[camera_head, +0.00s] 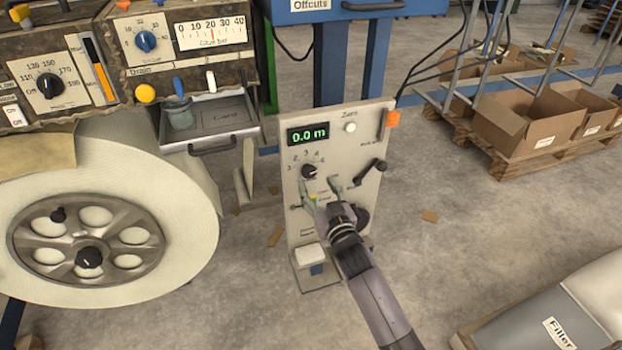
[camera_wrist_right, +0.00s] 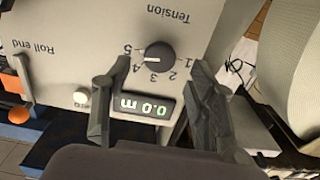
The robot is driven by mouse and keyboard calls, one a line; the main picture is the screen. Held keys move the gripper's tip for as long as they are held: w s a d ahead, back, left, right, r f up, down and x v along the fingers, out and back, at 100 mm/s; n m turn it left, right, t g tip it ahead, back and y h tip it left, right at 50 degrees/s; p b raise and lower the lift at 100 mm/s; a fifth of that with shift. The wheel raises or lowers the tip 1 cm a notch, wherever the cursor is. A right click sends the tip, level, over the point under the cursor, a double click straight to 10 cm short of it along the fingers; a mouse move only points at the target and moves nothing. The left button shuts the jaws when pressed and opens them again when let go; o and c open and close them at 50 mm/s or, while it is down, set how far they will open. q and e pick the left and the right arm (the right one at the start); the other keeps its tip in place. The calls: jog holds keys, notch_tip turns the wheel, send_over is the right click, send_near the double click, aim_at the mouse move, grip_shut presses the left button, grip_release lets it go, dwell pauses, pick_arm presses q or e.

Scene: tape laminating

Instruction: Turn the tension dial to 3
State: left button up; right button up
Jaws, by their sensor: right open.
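The tension dial (camera_head: 309,171) is a small black knob on an upright pale panel (camera_head: 345,135), under a green "0.0 m" display (camera_head: 308,134). In the right wrist view the dial (camera_wrist_right: 158,57) appears upside down with numbers 1 to 5 around it. Its white pointer mark seems to face the 4 side; the exact setting is hard to read. My right gripper (camera_head: 324,193) is in front of the panel, just below the dial in the head view. Its fingers (camera_wrist_right: 152,78) are spread with the dial seen between them and nothing held. My left gripper is out of view.
A white zero button (camera_head: 350,127) and a black crank handle (camera_head: 372,172) sit on the same panel. A large white roll (camera_head: 150,170) stands to the left, below machine controls with other knobs. Cardboard boxes (camera_head: 530,120) lie on a pallet at the right. Concrete floor between is mostly clear.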

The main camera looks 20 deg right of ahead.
aim_at(310, 174)
jog(key=w+b, duration=0.1)
jog(key=w, duration=0.4)
jog(key=shift+w+a, duration=0.1)
jog(key=shift+w, duration=0.05)
jog(key=shift+c, duration=0.5)
jog(key=c, duration=1)
jog(key=shift+c, duration=0.2)
